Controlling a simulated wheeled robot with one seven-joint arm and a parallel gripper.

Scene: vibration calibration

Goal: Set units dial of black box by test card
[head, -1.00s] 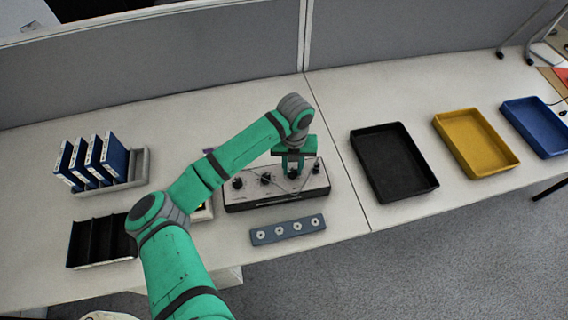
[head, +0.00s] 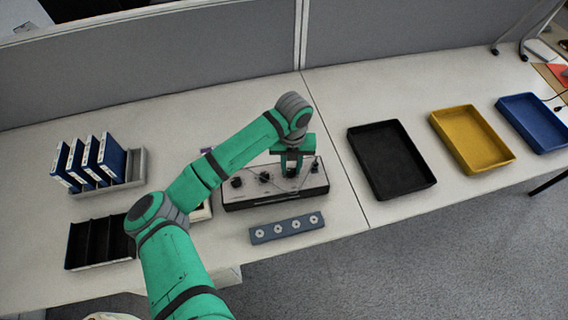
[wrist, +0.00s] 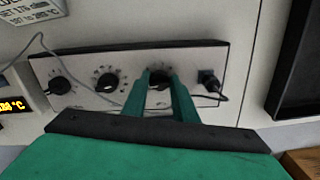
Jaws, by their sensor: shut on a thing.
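The black box (head: 250,193) with a light top panel lies on the table under my arm. In the wrist view its panel (wrist: 83,76) carries a row of black dials: a left dial (wrist: 60,85), a middle dial (wrist: 106,82) and a right dial (wrist: 159,80). My gripper (wrist: 160,84) is shut on the right dial, one finger on each side, hiding part of it and its scale. In the head view my gripper (head: 291,170) hides this dial. A printed card (wrist: 28,12) shows at the wrist view's top left, only partly readable.
A yellow-lit display (wrist: 10,106) stands left of the box. A cable plugs into a black connector (wrist: 208,80) right of the gripped dial. A grey-blue strip with several white rings (head: 287,229) lies in front. Black (head: 431,181), yellow (head: 509,158) and blue (head: 559,145) trays stand right.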

